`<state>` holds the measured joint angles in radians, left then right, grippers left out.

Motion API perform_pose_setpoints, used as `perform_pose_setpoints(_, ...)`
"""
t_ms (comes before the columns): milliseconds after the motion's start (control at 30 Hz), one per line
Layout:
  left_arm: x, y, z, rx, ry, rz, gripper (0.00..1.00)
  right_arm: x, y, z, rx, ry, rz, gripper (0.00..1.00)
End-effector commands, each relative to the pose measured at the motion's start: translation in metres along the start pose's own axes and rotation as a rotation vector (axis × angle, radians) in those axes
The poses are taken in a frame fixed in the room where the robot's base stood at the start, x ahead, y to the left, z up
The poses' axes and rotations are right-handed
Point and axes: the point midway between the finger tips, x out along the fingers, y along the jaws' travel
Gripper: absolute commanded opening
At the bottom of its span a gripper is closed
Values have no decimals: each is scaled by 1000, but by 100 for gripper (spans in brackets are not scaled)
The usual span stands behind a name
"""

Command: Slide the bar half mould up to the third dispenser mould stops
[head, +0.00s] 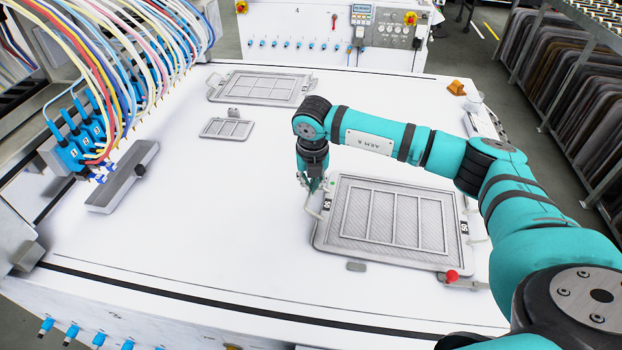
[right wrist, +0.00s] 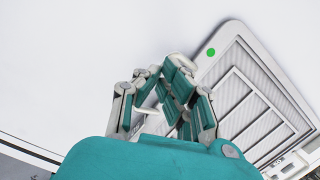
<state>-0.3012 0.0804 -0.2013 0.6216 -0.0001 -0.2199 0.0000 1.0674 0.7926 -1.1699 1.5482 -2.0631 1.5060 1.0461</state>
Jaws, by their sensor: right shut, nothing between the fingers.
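A large grey mould (head: 435,258) with a ribbed panel of long slots, which I take for the bar half mould, lies flat on the white table at the right of the head view. It also shows in the right wrist view (right wrist: 262,98), with a green dot near its corner. A thin handle (head: 314,213) sticks out of its left end. My right gripper (head: 315,188) points down beside that handle; it is shut and empty. Its fingers (right wrist: 168,98) show close together in the wrist view. Blue numbered dispenser nozzles (head: 75,150) hang at the left. My left gripper is out of view.
A grey bar-shaped block (head: 122,178) lies below the nozzles. A second large mould (head: 262,88) and a small mould (head: 227,128) lie farther back. A red-knobbed lever (head: 452,277) stands at the mould's near right corner. The table between nozzles and mould is clear.

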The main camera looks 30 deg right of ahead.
Motion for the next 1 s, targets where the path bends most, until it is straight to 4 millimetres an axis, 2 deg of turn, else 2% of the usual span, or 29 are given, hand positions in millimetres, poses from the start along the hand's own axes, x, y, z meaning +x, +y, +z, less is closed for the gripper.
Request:
perform_pose_setpoints(33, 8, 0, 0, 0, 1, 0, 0, 6, 0, 0, 1, -3, 2, 0)
perform_pose_setpoints(433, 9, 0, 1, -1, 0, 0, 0, 8, 0, -2, 0, 1, -2, 0)
perform_pose_setpoints(567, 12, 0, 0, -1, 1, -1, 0, 9, -1, -8, -2, 4, -3, 0)
perform_pose_setpoints(900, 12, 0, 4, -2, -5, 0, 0, 7, -1, -12, 0, 5, -3, 0)
perform_pose_setpoints(1000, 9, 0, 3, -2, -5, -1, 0, 1, -1, -10, 0, 2, -2, 0)
